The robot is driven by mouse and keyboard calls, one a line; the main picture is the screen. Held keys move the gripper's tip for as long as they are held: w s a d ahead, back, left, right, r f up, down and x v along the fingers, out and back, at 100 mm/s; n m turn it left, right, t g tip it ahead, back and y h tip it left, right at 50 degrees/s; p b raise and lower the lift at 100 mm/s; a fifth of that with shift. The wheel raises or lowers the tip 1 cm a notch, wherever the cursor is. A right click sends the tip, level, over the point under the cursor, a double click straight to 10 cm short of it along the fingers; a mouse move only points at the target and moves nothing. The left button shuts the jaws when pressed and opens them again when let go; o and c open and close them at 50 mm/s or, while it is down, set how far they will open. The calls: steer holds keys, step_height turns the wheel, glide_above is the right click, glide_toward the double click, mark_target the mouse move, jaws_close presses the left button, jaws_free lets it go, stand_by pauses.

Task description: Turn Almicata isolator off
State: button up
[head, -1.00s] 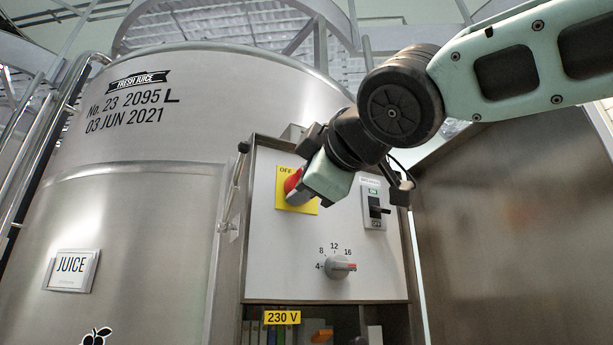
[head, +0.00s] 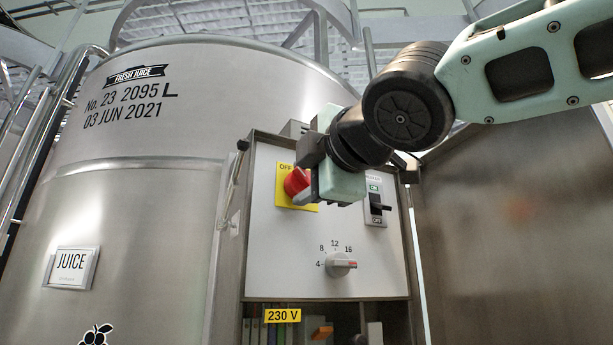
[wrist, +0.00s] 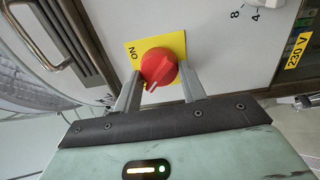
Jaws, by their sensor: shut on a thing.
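The isolator is a red rotary knob (head: 293,183) on a yellow plate (head: 284,198) at the upper left of the grey control panel. OFF shows at the plate's top left in the head view. In the wrist view, the red knob (wrist: 158,68) sits between my fingers, with a white mark on its lower edge. ON shows sideways on the plate (wrist: 176,41) there. My gripper (wrist: 160,84) is shut on the knob, one finger at each side. In the head view, my gripper (head: 304,188) hides the knob's right part.
A dial (head: 340,264) marked 4 to 16 sits below on the panel (head: 290,250). A black-lever breaker (head: 377,203) is at right, close to my wrist. A 230 V label (head: 282,316) is beneath. A steel juice vat (head: 150,220) stands left.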

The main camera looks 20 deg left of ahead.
steer(key=o, duration=1)
steer(key=shift+b+v, duration=4.35)
steer(key=shift+v, duration=4.4)
steer(key=shift+a+f, duration=0.1)
steer(key=shift+f, duration=0.05)
